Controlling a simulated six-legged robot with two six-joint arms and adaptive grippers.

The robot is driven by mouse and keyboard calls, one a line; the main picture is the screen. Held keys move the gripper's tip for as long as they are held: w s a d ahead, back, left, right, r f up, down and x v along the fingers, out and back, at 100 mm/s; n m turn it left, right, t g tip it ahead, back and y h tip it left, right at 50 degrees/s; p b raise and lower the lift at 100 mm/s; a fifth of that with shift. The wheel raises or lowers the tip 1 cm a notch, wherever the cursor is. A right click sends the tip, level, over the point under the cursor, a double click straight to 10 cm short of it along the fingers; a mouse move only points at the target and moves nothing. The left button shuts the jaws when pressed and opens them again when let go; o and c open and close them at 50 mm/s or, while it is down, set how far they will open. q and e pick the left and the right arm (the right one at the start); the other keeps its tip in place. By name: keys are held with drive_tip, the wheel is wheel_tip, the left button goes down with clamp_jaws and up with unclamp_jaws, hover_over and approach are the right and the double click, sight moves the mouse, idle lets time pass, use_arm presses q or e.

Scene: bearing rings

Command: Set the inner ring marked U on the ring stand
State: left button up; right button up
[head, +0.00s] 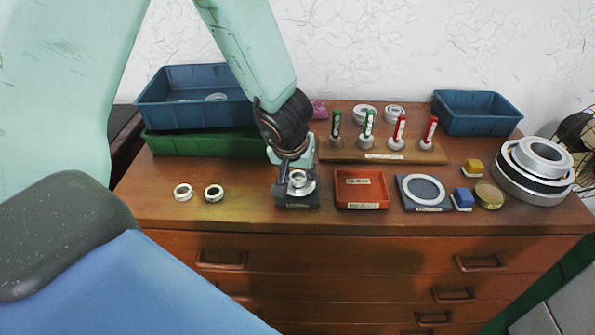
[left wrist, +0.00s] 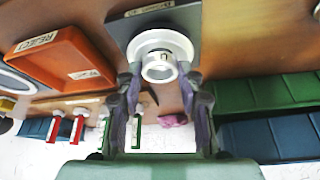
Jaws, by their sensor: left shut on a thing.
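My left gripper (head: 296,172) points down over the ring stand, a dark square plate (head: 297,201) with a pale round disc on it. It is shut on a small silvery inner ring (head: 299,181). In the left wrist view the ring (left wrist: 160,68) sits between the fingertips (left wrist: 162,82), in front of the white disc (left wrist: 148,38) of the stand (left wrist: 190,20). I cannot tell whether the ring touches the disc, and no mark on it is readable. Two similar small rings, a left one (head: 183,192) and a right one (head: 214,194), lie on the table. My right gripper is out of view.
A red reject tray (head: 361,203) stands just right of the stand. Farther right are a dark plate with a pale ring (head: 425,189), small blocks and stacked large rings (head: 540,160). Behind is a wooden rack (head: 340,154) with upright markers. Blue (head: 170,115) and green (head: 200,146) bins stand back left.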

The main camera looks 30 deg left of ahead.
use_arm(q)
drive_tip(key=shift+f, duration=0.25)
drive_tip(key=o, duration=1.2)
drive_tip(key=shift+o, duration=0.2)
drive_tip(key=shift+r, duration=0.1)
drive_tip(key=v, duration=1.2)
